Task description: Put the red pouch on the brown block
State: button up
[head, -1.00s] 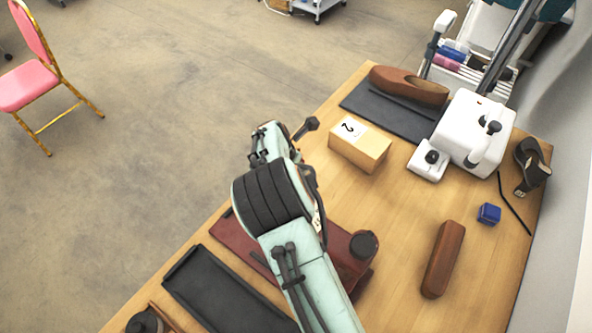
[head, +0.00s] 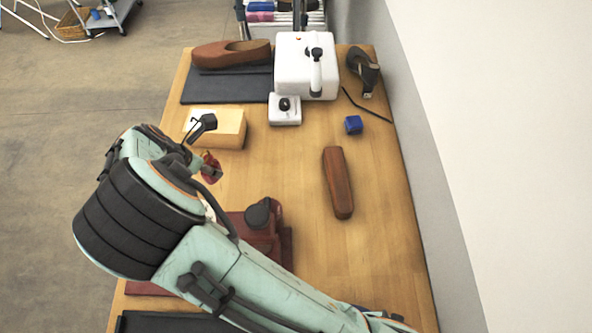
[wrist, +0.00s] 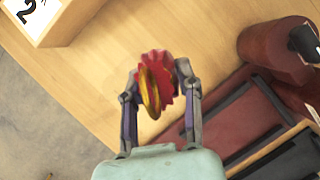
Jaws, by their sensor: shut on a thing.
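The red pouch (wrist: 165,75), with a scalloped red edge and a round gold part, is between the two fingers of my gripper (wrist: 157,82) in the wrist view. My gripper is shut on it and holds it over the table. In the head view only a small red part of the pouch (head: 211,162) shows beside the fingers; my arm hides the rest. The brown block (head: 338,183), long and with rounded ends, lies on the table to the right of my gripper, apart from it. Its visible top is bare.
A pale wooden box marked 2 (wrist: 33,15) stands close to my gripper. A dark red thing with a dark knob (head: 262,222) stands nearer. A blue cube (head: 353,125), white machine (head: 306,75) and brown shoe (head: 225,54) are farther back. Table around the brown block is clear.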

jog(key=s+d+r+m+g+h, duration=0.1)
jog(key=s+d+r+m, duration=0.25)
jog(key=d, duration=0.55)
jog(key=s+d+r+m+g, duration=0.2)
jog(key=s+d+m, duration=0.2)
jog(key=d, duration=0.6)
jog(key=s+d+r+m+g+h, duration=0.15)
jog(key=s+d+m, duration=0.25)
jog(key=d, duration=0.5)
send_over(345, 177)
jog(key=a, duration=0.2)
jog(key=shift+m, duration=0.35)
jog(key=f, duration=0.5)
jog(key=s+f, duration=0.1)
jog(key=f, duration=0.1)
jog(key=shift+f, duration=0.25)
jog(key=shift+w+f, duration=0.25)
jog(key=shift+f, duration=0.05)
jog(key=shift+w+f, duration=0.15)
jog(key=shift+f, duration=0.75)
jog(key=shift+w+f, duration=0.1)
jog(key=shift+f, duration=0.75)
